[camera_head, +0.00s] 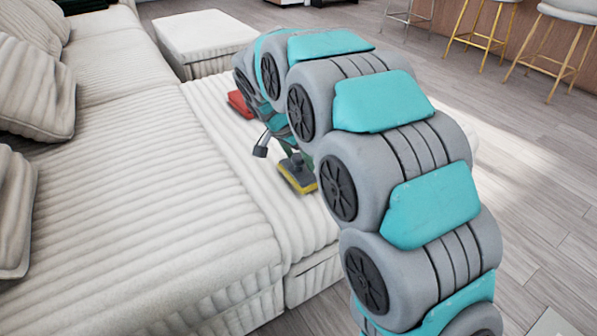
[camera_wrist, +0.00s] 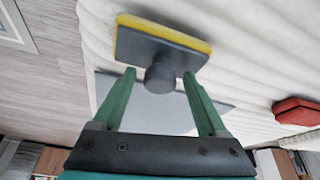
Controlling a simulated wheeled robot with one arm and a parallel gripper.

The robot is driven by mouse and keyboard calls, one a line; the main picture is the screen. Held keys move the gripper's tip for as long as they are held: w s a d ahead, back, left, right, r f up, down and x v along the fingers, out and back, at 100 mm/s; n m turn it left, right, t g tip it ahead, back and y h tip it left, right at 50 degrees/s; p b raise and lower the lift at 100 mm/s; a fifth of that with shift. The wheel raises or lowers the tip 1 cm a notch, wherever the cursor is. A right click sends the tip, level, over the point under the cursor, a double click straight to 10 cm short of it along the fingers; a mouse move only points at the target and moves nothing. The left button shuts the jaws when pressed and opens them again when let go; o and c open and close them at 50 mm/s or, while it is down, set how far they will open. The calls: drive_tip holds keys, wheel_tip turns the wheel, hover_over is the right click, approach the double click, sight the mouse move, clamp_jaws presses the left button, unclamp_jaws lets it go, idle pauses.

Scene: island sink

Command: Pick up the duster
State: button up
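The duster (camera_head: 299,174) lies on the ribbed cream sofa seat, near its right edge. It has a dark grey body with a yellow edge. In the wrist view the duster (camera_wrist: 160,47) shows its flat grey back and a round grey knob-like handle. My gripper (camera_wrist: 159,75) is open, with its two green fingers on either side of the knob and a gap visible on both sides. In the head view my arm hides most of the gripper, which is just above and behind the duster.
A red object (camera_head: 239,104) lies on the sofa (camera_head: 150,190) farther back, and it also shows in the wrist view (camera_wrist: 298,110). A pale grey flat surface (camera_wrist: 150,112) shows behind the fingers. An ottoman (camera_head: 203,37) stands at the back. Bar stools (camera_head: 480,40) stand at the upper right.

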clamp_jaws()
idle(0.4)
